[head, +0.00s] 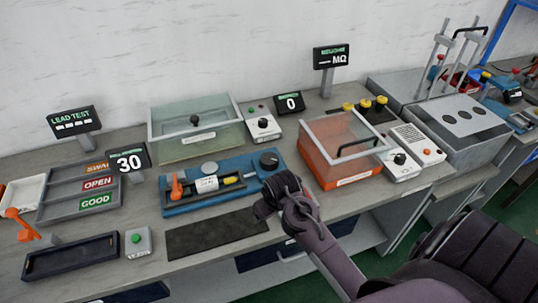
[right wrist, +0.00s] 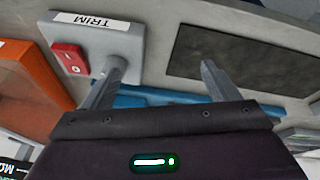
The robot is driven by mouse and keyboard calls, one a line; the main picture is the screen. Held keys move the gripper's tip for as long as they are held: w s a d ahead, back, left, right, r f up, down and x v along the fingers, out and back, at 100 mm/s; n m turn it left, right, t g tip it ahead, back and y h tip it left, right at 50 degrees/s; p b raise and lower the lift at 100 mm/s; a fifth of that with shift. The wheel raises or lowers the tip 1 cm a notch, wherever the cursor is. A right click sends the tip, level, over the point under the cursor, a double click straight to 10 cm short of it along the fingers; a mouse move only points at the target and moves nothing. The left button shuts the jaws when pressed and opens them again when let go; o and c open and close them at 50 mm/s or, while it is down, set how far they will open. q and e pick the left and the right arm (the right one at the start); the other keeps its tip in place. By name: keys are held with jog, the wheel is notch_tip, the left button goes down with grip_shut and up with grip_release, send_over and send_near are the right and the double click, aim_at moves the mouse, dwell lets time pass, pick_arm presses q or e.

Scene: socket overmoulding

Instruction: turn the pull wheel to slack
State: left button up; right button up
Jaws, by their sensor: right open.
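A dark round knob (head: 268,160), which looks like the pull wheel, stands at the right end of the blue fixture (head: 180,209) in the head view. Its setting is too small to read. My right gripper (head: 262,210) is just in front of the knob, near the fixture's right front corner, apart from the knob. In the right wrist view the right gripper (right wrist: 163,66) is open, with nothing between its fingers. Part of the blue fixture (right wrist: 150,101) shows behind them; the knob is hidden there. My left gripper is not in view.
A dark mat (head: 215,233) lies in front of the fixture. A TRIM box (right wrist: 110,45) with a red switch (right wrist: 70,58) is close by the fingers. An orange-sided bin (head: 335,150) stands to the right. An orange lever (head: 176,187) rises at the fixture's left end.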

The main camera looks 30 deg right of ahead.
aim_at(269, 158)
jog(key=w+d+r+m, duration=0.1)
jog(key=w+d+r, duration=0.35)
jog(key=w, duration=0.25)
jog(key=w+d+r+m, duration=0.2)
jog(key=w+d+r, duration=0.1)
jog(key=w+d, duration=0.3)
jog(key=x, duration=0.2)
jog(key=p+x, duration=0.1)
jog(key=x, duration=0.2)
jog(key=w+a+x, duration=0.1)
jog(key=x, duration=0.2)
jog(key=shift+w+r, duration=0.1)
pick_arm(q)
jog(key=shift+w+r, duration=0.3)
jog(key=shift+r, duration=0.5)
pick_arm(e)
jog(key=shift+c, duration=0.2)
jog(key=c, duration=0.9)
jog(key=shift+t, duration=0.3)
pick_arm(q)
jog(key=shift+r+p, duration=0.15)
jog(key=shift+p, duration=0.2)
pick_arm(e)
jog(key=shift+n, duration=0.4)
